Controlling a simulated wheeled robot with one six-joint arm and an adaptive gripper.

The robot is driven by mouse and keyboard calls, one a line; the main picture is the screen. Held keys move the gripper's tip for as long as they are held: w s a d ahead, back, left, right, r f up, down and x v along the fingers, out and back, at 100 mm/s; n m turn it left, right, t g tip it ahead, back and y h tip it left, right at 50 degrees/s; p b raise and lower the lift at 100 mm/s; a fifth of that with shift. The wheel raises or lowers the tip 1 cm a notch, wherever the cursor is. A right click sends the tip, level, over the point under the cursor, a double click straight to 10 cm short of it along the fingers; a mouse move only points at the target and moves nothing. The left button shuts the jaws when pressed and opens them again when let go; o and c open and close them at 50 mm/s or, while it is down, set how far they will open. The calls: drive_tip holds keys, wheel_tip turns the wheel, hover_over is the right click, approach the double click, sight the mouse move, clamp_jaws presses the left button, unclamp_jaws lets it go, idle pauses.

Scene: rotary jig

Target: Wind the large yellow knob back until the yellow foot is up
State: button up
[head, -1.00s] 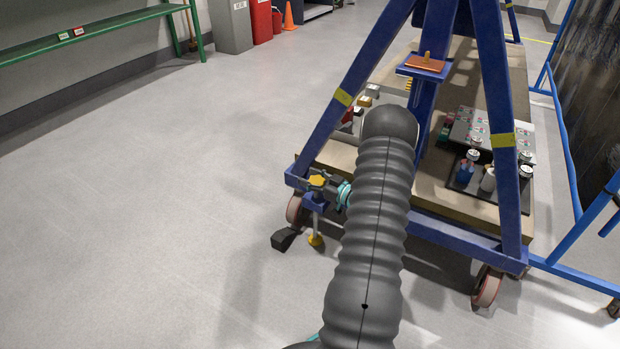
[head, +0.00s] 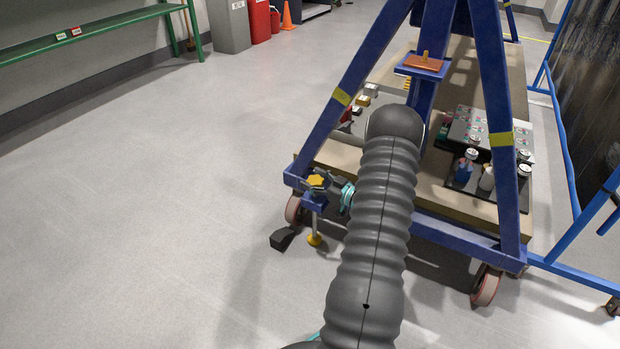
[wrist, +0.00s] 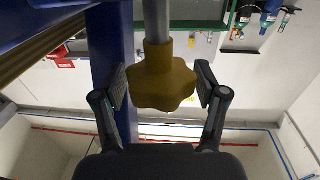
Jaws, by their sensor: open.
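The large yellow knob (head: 317,181) sits above a blue bracket (head: 314,200) at the left corner of the blue frame. A pale rod runs down from the bracket to the yellow foot (head: 315,240), low by the floor; I cannot tell whether it touches. In the wrist view the lobed knob (wrist: 160,82) is between the fingers of my gripper (wrist: 160,92), with a gap on each side. My gripper (head: 332,184) is open and reaches the knob from the right in the head view. The foot is not seen in the wrist view.
A caster wheel (head: 294,210) and a black wedge (head: 282,239) are close to the foot. The frame's deck holds bottles (head: 487,178) and a grey box (head: 470,125). Floor (head: 150,220) to the left is clear.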

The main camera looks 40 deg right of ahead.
drive_tip(key=v, duration=1)
drive_tip(key=shift+s, duration=0.2)
